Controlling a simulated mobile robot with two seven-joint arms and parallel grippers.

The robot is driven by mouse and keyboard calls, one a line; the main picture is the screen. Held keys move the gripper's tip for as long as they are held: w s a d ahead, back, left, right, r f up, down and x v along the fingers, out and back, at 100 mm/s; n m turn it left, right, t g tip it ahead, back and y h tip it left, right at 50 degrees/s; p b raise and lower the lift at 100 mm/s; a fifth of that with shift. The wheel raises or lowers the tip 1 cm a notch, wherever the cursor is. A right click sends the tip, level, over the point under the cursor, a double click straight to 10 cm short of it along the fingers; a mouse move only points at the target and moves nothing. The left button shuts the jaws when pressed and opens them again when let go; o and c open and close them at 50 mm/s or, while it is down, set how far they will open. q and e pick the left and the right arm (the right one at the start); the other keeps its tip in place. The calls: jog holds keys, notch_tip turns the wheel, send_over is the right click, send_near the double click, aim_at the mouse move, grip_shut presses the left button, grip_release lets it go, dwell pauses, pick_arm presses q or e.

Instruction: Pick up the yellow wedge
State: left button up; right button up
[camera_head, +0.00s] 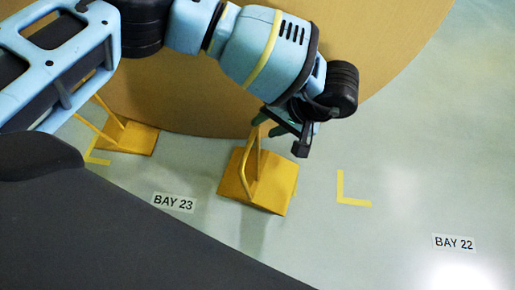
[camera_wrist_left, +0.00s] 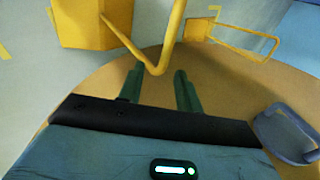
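The yellow wedge (camera_head: 273,187) stands on the floor against the foot of the big brown roll, with a bent yellow bar handle rising from it. In the left wrist view the wedge block (camera_wrist_left: 88,24) is at the upper left, and its handle (camera_wrist_left: 172,42) comes down to a bend near my fingertips. My left gripper (camera_head: 270,125) is above the wedge at the top of the handle. Its two green fingers (camera_wrist_left: 158,74) are apart, with the handle's bend between or just beyond their tips; I cannot tell if they touch. My right gripper is not in view.
The brown roll (camera_head: 190,95) fills the space behind the wedge. A second yellow wedge (camera_head: 128,137) with a handle stands at its left. Floor labels read BAY 23 (camera_head: 173,202) and BAY 22 (camera_head: 453,242).

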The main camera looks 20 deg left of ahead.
aim_at(256, 130)
pick_arm(q)
jog(key=b+x, duration=0.2)
jog(key=x, duration=0.2)
jog(key=shift+a+f, duration=0.2)
jog(key=shift+a, duration=0.1)
jog(key=shift+a+f, duration=0.15)
jog(key=shift+f, duration=0.05)
jog(key=shift+c, duration=0.4)
grip_shut()
jog(key=shift+r, duration=0.1)
dwell(0.6)
